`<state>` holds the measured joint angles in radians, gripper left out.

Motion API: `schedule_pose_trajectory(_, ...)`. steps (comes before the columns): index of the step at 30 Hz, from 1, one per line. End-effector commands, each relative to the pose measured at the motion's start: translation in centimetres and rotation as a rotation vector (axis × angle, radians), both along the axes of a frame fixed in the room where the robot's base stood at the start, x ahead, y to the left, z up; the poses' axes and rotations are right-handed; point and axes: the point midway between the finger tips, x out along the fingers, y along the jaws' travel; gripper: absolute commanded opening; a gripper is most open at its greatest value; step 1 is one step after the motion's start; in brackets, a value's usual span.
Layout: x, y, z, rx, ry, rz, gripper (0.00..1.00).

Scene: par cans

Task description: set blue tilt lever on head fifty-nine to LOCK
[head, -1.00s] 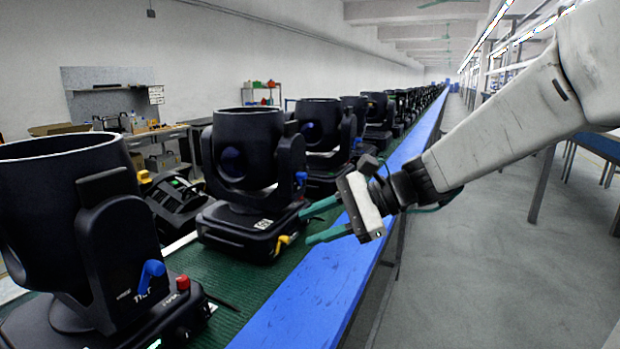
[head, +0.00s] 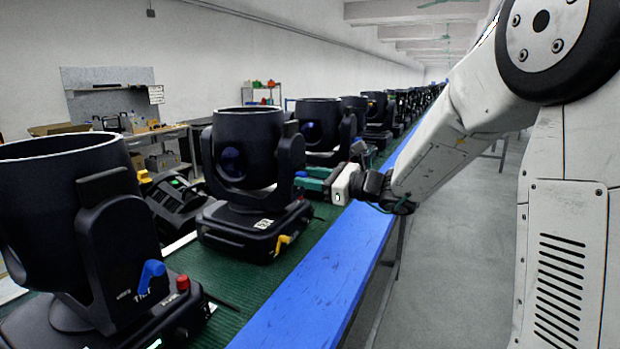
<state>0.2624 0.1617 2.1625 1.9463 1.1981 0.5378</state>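The nearer middle moving head (head: 245,150) stands upright on the green belt, with a white number label (head: 263,224) on its base too small to read surely. Its blue tilt lever (head: 300,174) shows as a small bit of blue low on the right yoke arm, partly hidden by my fingers. The lever's exact setting cannot be made out. My gripper (head: 310,178) is just right of this yoke arm, its green fingers pointing left at the lever. The two fingers show one above the other with a narrow gap. Whether the lever lies between them is unclear.
A larger head (head: 70,210) stands at the front left, with its own blue lever (head: 150,274) and a red knob (head: 183,283). A yellow lever (head: 282,243) sits on the middle head's base. More heads (head: 318,125) line the belt behind. A blue rail (head: 330,275) edges the belt.

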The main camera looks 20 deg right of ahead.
Motion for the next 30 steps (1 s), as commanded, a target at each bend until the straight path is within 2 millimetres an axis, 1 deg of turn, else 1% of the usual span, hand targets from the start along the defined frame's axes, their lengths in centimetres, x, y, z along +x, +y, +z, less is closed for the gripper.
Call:
schedule_pose_trajectory(9,0.27,0.28,0.02,-0.001,-0.001,-0.001,0.37)
schedule_pose_trajectory(11,0.27,0.27,0.02,-0.001,-0.001,0.0,0.21)
schedule_pose_trajectory(12,0.26,0.26,0.02,-0.001,-0.001,0.0,0.1)
schedule_pose_trajectory(13,0.26,0.26,0.02,-0.001,-0.001,0.0,0.01)
schedule_pose_trajectory(14,0.25,0.26,0.02,-0.001,-0.001,0.0,0.0)
schedule_pose_trajectory(23,0.26,0.21,0.0,0.012,0.013,0.0,0.0)
schedule_pose_trajectory(30,0.47,0.0,0.13,0.087,0.088,0.0,0.0)
